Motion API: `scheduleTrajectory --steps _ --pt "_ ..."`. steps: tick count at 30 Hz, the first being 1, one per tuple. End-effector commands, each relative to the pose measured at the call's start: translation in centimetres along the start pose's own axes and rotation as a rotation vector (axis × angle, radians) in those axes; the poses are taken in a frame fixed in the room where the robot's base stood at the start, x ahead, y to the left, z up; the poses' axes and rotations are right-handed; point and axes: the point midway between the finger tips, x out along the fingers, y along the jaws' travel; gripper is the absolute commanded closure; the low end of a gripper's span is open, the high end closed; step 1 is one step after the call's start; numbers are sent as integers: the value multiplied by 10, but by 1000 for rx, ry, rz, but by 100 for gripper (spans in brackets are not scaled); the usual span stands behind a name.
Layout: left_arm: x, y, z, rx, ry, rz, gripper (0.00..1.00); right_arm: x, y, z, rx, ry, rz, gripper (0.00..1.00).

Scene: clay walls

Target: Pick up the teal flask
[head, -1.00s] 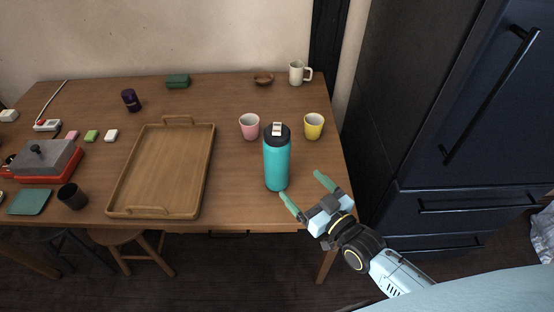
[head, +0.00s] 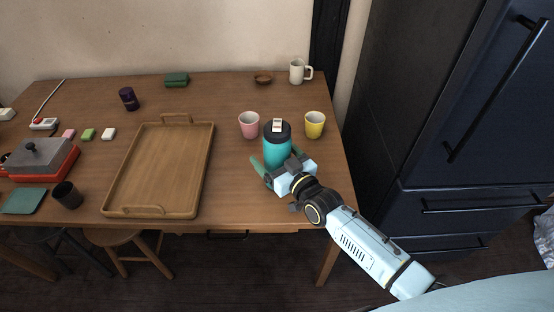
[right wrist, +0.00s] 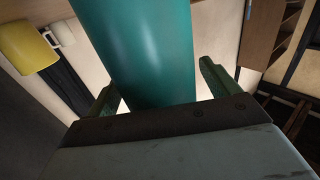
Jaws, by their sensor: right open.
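The teal flask (head: 277,150) stands upright on the wooden table, with a dark lid and a pale tab on top. My right gripper (head: 274,162) is at the flask from the front, its green fingers open on either side of the body. In the right wrist view the flask (right wrist: 145,50) fills the middle, between the two open fingers (right wrist: 158,85); a gap shows beside the right finger. The lower part of the flask is hidden behind the gripper in the head view. My left gripper is not in view.
A pink cup (head: 249,125) and a yellow cup (head: 314,125) stand close behind the flask on either side. A wooden tray (head: 113,190) lies to the left. A dark fridge (head: 440,120) is at right.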

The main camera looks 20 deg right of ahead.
Motion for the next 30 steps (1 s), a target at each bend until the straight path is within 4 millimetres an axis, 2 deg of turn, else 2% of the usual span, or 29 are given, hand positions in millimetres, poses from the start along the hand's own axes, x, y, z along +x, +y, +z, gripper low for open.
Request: scheduleTrajectory --steps 8,23,30 --pt "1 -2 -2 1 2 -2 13 5 0 0 0 -2 -1 13" --pt "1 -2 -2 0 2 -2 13 5 0 0 0 -2 0 75" --pt "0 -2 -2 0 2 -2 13 5 0 -3 -1 3 0 75"
